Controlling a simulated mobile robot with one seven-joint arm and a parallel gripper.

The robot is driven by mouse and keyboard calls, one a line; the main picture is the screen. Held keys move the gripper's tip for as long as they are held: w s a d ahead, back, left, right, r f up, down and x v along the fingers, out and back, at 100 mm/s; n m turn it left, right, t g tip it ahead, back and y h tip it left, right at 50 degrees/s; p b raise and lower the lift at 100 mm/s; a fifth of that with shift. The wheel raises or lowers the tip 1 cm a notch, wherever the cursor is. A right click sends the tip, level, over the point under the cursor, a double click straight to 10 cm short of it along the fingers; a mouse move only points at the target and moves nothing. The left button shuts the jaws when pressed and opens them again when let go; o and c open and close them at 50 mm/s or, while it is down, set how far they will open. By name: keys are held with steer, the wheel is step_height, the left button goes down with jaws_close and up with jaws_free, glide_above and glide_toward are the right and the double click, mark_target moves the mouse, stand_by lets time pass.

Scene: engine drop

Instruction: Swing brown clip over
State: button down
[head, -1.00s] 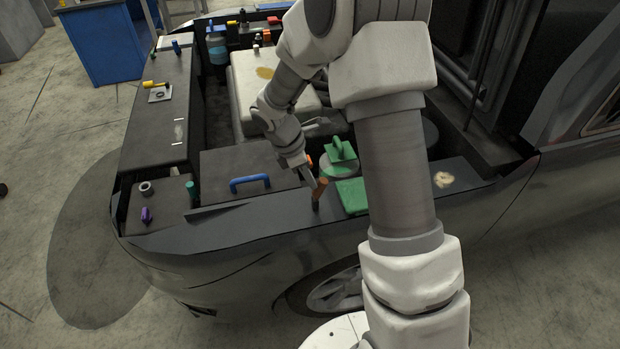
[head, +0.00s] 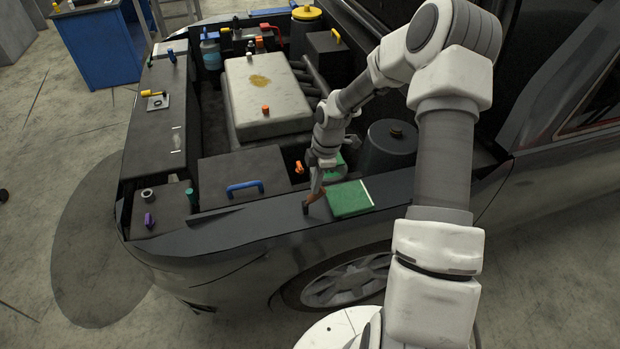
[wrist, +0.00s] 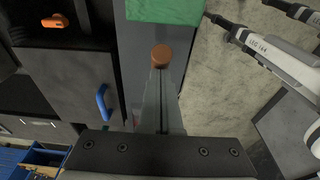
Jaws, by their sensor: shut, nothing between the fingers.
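The brown clip (head: 312,200) stands on the car's fender edge, beside the green block, and leans to the right in the head view. In the wrist view its round brown end (wrist: 161,55) shows right at the fingertips. My gripper (head: 318,187) is shut, with its fingers pointing down at the clip's upper end; it also shows in the wrist view (wrist: 160,78). The fingertips look very close to the clip or touching it; I cannot tell which. Nothing shows between the fingers. The clip's lower part is hidden in the wrist view.
A green block (head: 348,199) lies just right of the clip. A black box with a blue handle (head: 245,187) is to the left, and an orange part (head: 299,167) is behind. A dark round cylinder (head: 388,150) stands to the right of my wrist.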

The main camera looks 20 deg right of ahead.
steer(key=d+y, duration=0.1)
steer(key=d+f+y, duration=0.1)
steer(key=shift+y, duration=0.3)
steer(key=d+f+y+b, duration=0.1)
steer(key=f+y+b, duration=0.1)
steer(key=y+b, duration=0.1)
steer(key=shift+d, duration=0.4)
steer(key=shift+d+f+b, duration=0.15)
steer(key=shift+f+b, duration=0.05)
steer(key=shift+b, duration=0.2)
steer(key=shift+d+f, duration=0.1)
steer(key=shift+d, duration=0.05)
